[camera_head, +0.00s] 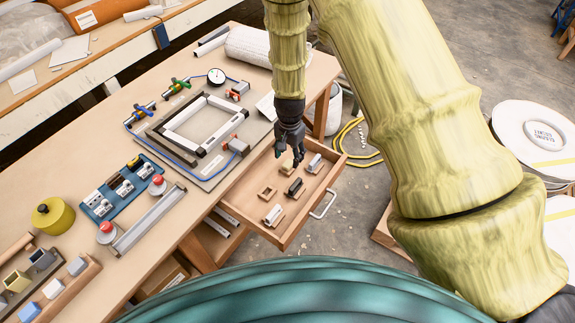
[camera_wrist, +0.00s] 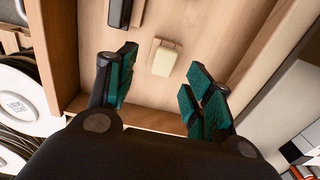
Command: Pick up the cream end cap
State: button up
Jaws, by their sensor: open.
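The cream end cap (camera_wrist: 164,62) lies in the open wooden drawer, on a small light-brown piece, in the wrist view. In the head view a small cream bit (camera_head: 286,169) shows beneath my gripper, mostly hidden by it. My gripper (camera_head: 291,155) points down over the drawer. In the wrist view my gripper (camera_wrist: 160,83) is open and empty, its teal-padded fingers spread wide. The cap shows between and just beyond the fingertips in that picture, and no touch is visible. The height gap is hard to tell.
The drawer (camera_head: 239,213) also holds a dark block (camera_head: 294,187), a grey-and-white part (camera_head: 315,163), a light part (camera_head: 273,215) and a small wooden frame (camera_head: 267,192). Its walls stand close around. The workbench (camera_head: 150,241) with fixtures is to the left.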

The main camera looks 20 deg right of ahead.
aim_at(287, 165)
jog(key=f, duration=0.1)
jog(key=f+p, duration=0.1)
jog(key=shift+w+a+f, duration=0.1)
jog(key=shift+a+f, duration=0.2)
jog(key=shift+f, duration=1)
jog(key=c, duration=0.8)
